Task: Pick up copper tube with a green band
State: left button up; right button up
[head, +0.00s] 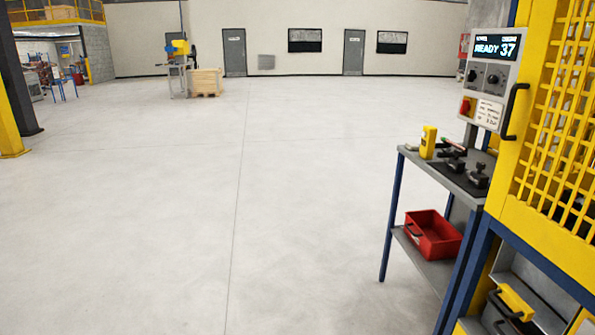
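No copper tube with a green band can be made out in the head view. Neither of my grippers shows in it. A narrow workbench (404,153) with a grey top and blue legs stands at the right. On its top are a yellow device (428,142) and dark clamp-like fixtures (466,171). A red bin (433,235) sits on its lower shelf; no tube can be seen in it.
A yellow machine guard (560,120) with a control panel (490,75) reading "READY 37" fills the right edge. A wooden crate (207,82) stands far back. A yellow-and-dark pillar is at the left. The grey floor (200,210) ahead is wide and clear.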

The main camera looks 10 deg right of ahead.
aim_at(465, 150)
jog(key=z, duration=0.75)
jog(key=i, duration=2.3)
jog(key=z, duration=0.8)
jog(key=k, duration=1.2)
jog(key=u, duration=1.35)
jog(key=i, duration=2.7)
jog(key=z, duration=0.75)
